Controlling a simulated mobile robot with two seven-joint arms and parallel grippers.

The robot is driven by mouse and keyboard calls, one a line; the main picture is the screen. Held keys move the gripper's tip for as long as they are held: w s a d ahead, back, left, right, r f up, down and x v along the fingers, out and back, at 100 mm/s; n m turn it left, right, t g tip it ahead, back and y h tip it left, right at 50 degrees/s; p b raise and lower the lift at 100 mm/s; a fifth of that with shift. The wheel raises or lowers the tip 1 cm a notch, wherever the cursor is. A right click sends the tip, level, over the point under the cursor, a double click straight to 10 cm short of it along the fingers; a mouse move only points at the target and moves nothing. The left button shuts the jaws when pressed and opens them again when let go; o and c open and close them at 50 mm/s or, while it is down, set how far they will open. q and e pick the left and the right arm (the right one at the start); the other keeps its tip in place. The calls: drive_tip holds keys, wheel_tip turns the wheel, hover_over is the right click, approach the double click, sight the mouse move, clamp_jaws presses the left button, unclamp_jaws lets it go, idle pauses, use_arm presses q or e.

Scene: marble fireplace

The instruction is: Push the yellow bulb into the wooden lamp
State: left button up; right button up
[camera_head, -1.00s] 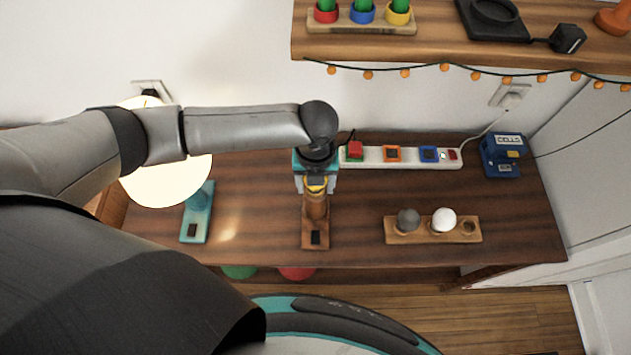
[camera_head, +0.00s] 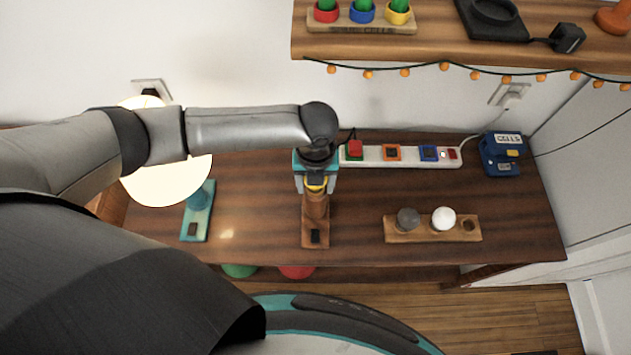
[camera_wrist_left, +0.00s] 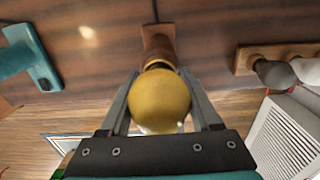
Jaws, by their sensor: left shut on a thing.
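The wooden lamp (camera_head: 315,230) stands on the table, its base toward the front edge and its socket post under my left gripper (camera_head: 316,186). In the left wrist view the lamp base (camera_wrist_left: 157,38) shows beyond the bulb. The yellow bulb (camera_wrist_left: 160,100) sits between the two fingers of my left gripper (camera_wrist_left: 163,108), which is shut on it. The bulb is right over the lamp's socket and overlaps it in view; how deep it sits cannot be seen. In the head view only a small yellow part (camera_head: 316,182) of the bulb shows. My right gripper is not in view.
A teal lamp (camera_head: 197,212) with a glowing globe (camera_head: 165,183) stands to the left. A wooden holder (camera_head: 400,236) with a grey bulb (camera_head: 408,219) and a white bulb (camera_head: 443,218) lies to the right. A power strip (camera_head: 380,156) runs along the back. A shelf (camera_head: 440,45) overhangs the back right.

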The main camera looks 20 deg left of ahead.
use_arm(q)
drive_tip(key=o, duration=1.4)
wheel_tip(320, 180, up, 15)
drive_tip(key=shift+r+p, duration=0.1)
drive_tip(key=shift+p, duration=0.45)
